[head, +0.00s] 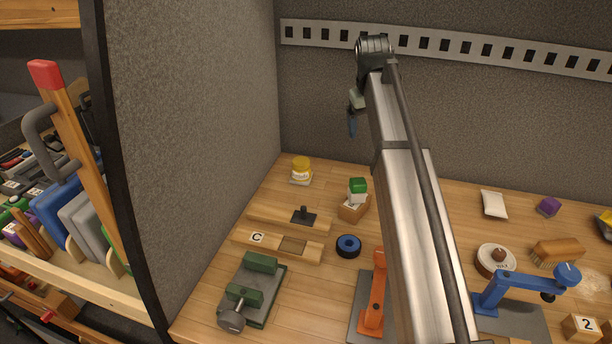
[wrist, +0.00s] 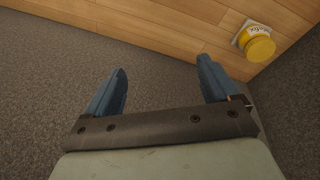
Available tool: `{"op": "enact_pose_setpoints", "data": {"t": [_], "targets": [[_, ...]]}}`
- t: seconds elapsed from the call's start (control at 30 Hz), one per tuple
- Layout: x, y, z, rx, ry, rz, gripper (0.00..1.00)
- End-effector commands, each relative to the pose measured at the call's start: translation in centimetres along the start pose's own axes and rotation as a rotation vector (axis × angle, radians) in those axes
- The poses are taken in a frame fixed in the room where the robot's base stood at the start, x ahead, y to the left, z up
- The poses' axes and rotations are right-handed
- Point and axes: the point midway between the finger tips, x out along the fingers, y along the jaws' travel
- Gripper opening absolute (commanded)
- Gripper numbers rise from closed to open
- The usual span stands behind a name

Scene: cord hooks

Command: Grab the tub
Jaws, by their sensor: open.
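A small tub with a yellow lid and a pale label (head: 301,169) stands on the wooden bench near the back left corner, on a light square. The tub also shows in the wrist view (wrist: 258,47) at the upper right, beyond the fingers. My gripper (wrist: 162,85) is open and empty, its two blue fingers apart with grey panel behind them. In the head view my gripper (head: 352,122) is up in front of the back panel, above and to the right of the tub, and well apart from it.
A green-topped container (head: 357,187) on a wooden block stands right of the tub. A grey side panel (head: 200,130) bounds the bench on the left.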

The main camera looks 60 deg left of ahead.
Motion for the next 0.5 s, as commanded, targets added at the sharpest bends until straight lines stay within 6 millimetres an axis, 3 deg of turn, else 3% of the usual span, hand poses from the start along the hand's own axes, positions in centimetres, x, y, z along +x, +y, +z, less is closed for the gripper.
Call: {"op": "enact_pose_setpoints", "data": {"t": [0.03, 0.2, 0.33, 0.5], "targets": [[-0.1, -3.4, -1.6, -0.069, 0.002, -0.040, 0.88], [-0.6, -11.4, -4.0, -0.244, 0.009, -0.147, 0.88], [-0.8, -14.9, -4.7, -0.319, 0.014, -0.193, 0.88], [-0.5, -16.4, -4.9, -0.349, 0.015, -0.211, 0.88]]}}
